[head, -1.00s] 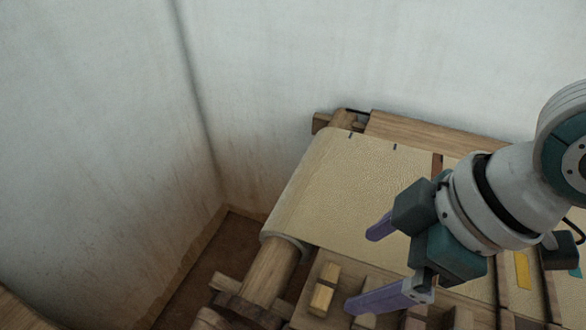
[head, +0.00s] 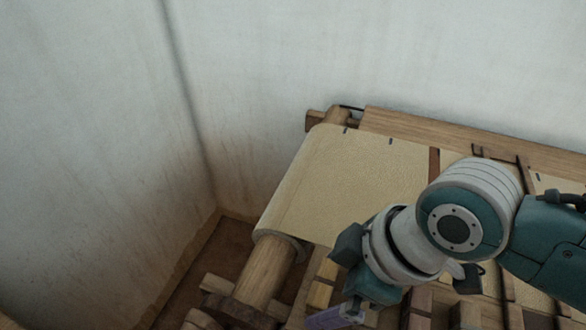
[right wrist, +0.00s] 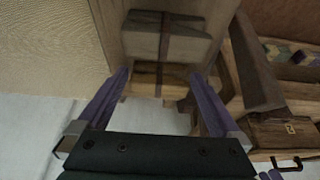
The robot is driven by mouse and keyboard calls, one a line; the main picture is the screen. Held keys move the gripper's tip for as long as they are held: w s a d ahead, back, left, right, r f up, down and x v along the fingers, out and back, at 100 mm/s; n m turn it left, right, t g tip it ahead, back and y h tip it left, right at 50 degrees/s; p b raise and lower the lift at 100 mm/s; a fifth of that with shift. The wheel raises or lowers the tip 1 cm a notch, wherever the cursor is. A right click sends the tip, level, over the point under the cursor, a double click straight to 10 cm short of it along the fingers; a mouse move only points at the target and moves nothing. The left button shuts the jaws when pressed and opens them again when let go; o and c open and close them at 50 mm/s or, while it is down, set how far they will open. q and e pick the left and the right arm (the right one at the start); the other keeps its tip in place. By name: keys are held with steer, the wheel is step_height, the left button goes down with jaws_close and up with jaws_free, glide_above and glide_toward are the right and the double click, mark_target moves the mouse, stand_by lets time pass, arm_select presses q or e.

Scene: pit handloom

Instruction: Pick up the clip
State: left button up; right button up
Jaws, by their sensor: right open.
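A small light-wood piece crossed by a dark band, which looks like the clip (right wrist: 168,48), lies in a shallow wooden compartment in the right wrist view. In the head view the light-wood piece (head: 321,291) is partly hidden by my right gripper. My right gripper (right wrist: 158,75) is open, its purple fingers apart on either side of the compartment's near edge, with the piece ahead between them. I cannot tell whether they touch anything. In the head view only one purple finger (head: 335,317) shows, at the bottom edge. My left gripper is not in view.
The loom's cream cloth (head: 345,180) lies beside the compartments, over a round wooden beam (head: 264,272). A long wooden rail (head: 430,128) runs along the back. A dark wooden bar (right wrist: 252,70) and patterned pieces (right wrist: 280,52) are at right in the wrist view. Walls enclose the corner.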

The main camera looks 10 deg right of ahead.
steer(key=c, duration=1.1)
steer(key=shift+r, duration=0.15)
